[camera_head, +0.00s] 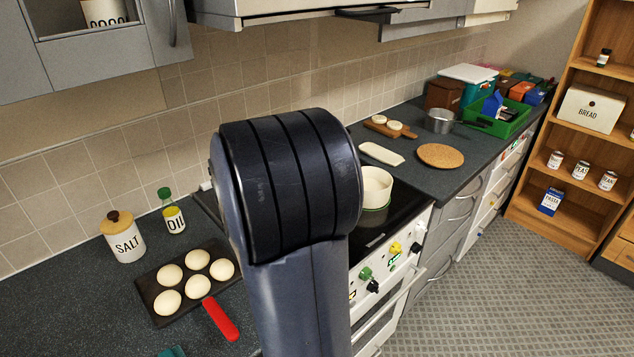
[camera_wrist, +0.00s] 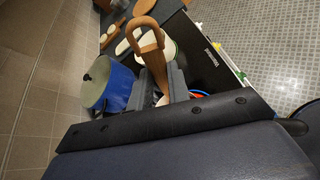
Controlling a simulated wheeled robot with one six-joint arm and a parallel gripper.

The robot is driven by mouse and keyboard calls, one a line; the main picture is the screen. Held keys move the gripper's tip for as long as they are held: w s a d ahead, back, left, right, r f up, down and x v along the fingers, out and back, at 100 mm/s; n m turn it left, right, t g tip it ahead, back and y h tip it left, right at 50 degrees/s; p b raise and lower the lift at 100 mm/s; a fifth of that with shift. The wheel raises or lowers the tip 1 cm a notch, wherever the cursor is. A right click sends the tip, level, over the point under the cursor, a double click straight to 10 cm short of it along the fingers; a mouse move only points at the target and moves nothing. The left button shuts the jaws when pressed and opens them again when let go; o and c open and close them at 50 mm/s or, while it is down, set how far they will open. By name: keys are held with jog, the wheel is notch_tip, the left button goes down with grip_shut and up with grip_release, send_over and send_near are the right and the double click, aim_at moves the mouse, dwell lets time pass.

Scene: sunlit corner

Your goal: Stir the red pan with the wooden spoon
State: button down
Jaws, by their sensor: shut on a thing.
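In the wrist view my gripper (camera_wrist: 163,78) is shut on the brown wooden spoon (camera_wrist: 148,40), whose curved upper part stands out past the fingers. A small patch of red (camera_wrist: 196,95) shows beside the fingers, just above my wrist; it may be the red pan, but too little shows to be sure. In the head view my arm covers much of the stove, and the gripper, the spoon and any red pan are hidden behind it. I cannot tell whether the spoon touches a pan.
A blue pot (camera_wrist: 107,88) with a pale lid is close beside my gripper. A cream pot (camera_head: 376,187) stands on the black stove (camera_head: 385,228). A dark tray (camera_head: 152,297) of buns, a salt jar (camera_head: 123,238) and an oil bottle (camera_head: 173,217) are left. Cabinets hang above.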

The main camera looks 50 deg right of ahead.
notch_tip(320, 180, up, 7)
jog(key=s+p, duration=0.2)
jog(key=p, duration=0.2)
jog(key=shift+s+a+f+p, duration=0.15)
jog(key=shift+s+f+p, duration=0.05)
jog(key=shift+s+p, duration=0.15)
dwell(0.7)
jog(key=shift+r+p, duration=1)
jog(key=shift+r, duration=1.5)
